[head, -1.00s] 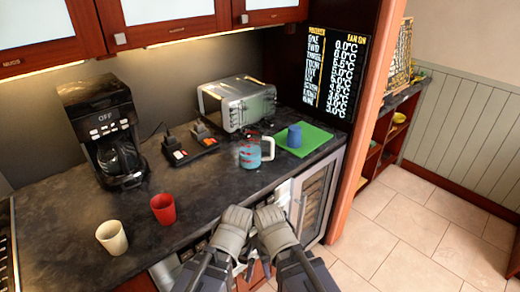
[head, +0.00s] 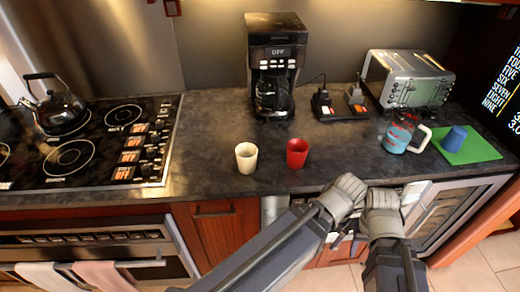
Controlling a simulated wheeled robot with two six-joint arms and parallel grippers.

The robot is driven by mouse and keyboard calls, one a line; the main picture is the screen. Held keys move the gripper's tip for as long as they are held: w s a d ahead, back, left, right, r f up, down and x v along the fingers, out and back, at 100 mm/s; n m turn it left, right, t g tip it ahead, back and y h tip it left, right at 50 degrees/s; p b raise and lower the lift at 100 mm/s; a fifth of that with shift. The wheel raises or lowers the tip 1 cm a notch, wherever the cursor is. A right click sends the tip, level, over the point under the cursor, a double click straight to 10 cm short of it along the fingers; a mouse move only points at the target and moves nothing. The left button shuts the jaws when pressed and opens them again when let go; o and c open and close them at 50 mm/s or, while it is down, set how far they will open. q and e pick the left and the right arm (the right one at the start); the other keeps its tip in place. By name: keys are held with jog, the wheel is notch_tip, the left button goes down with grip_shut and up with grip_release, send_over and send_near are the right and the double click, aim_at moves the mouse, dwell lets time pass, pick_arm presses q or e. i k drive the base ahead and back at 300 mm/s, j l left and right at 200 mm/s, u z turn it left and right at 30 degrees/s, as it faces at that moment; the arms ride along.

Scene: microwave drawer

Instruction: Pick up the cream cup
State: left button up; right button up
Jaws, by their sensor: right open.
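The cream cup (head: 246,157) stands upright near the front of the dark counter (head: 215,120), just left of a red cup (head: 297,153). The two cups are apart. My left gripper (head: 346,190) and my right gripper (head: 382,198) are side by side at the counter's front edge, to the right of and apart from both cups. The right gripper is open with nothing seen in it. The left gripper's fingers cannot be made out clearly.
A coffee maker (head: 272,65) stands behind the cups. A stove with a kettle (head: 58,105) is at left. Counter left of the cream cup is clear.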

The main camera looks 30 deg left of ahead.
aim_at(246, 154)
jog(key=u, duration=1.2)
